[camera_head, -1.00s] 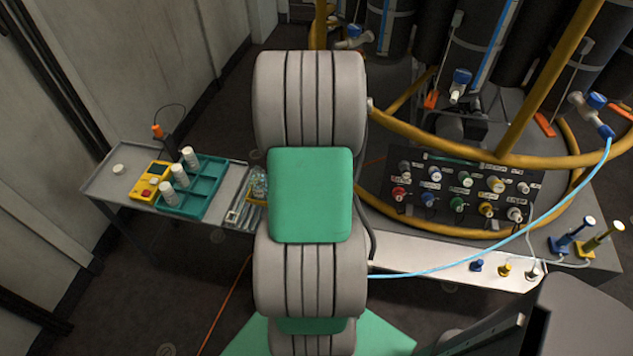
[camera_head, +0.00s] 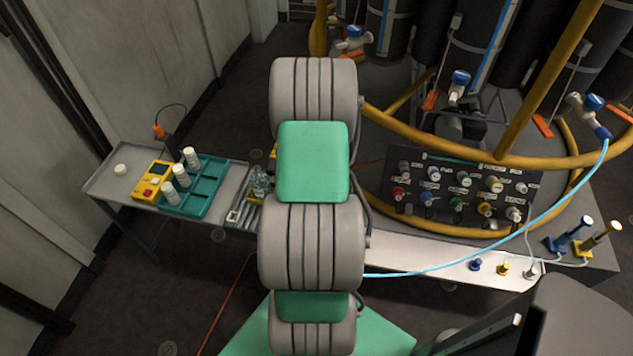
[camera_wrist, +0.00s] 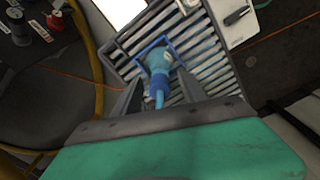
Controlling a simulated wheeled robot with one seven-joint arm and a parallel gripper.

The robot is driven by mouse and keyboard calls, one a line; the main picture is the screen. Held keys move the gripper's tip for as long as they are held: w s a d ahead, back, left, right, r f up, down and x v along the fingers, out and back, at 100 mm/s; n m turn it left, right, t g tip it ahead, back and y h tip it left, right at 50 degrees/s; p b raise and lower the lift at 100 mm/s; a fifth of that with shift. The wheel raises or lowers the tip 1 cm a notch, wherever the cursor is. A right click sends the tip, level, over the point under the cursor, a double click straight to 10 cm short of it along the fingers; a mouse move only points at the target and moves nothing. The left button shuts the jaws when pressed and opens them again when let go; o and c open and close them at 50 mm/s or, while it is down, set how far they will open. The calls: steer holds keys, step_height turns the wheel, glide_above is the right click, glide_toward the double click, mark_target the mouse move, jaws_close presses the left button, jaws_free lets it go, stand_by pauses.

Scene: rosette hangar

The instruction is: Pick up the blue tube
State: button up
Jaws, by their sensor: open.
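In the head view the light blue tube (camera_head: 490,246) runs from a blue-handled valve at the right, down across the bench, and goes behind my arm. Its left end is hidden there. In the wrist view, a blue fitting (camera_wrist: 158,88) with a short light blue length below it lies between the fingers of my gripper (camera_wrist: 159,76). A blue square frame surrounds its upper part. My gripper is open, with a finger on either side of the fitting. I cannot tell whether either finger touches it. My gripper is hidden in the head view.
A ribbed grey surface (camera_wrist: 205,72) lies behind the fitting. A grey side table (camera_head: 105,185) at the left holds a teal rack (camera_head: 207,190) with white bottles and a yellow box (camera_head: 150,183). A connector panel (camera_head: 460,190) and yellow rails (camera_head: 545,75) stand at the right.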

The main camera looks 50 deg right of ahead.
jaws_close()
stand_by(0.5)
steer(key=shift+r, duration=0.15)
step_height(320, 180, up, 31)
steer(key=p, duration=0.8)
steer(key=shift+f, duration=0.2)
stand_by(1.1)
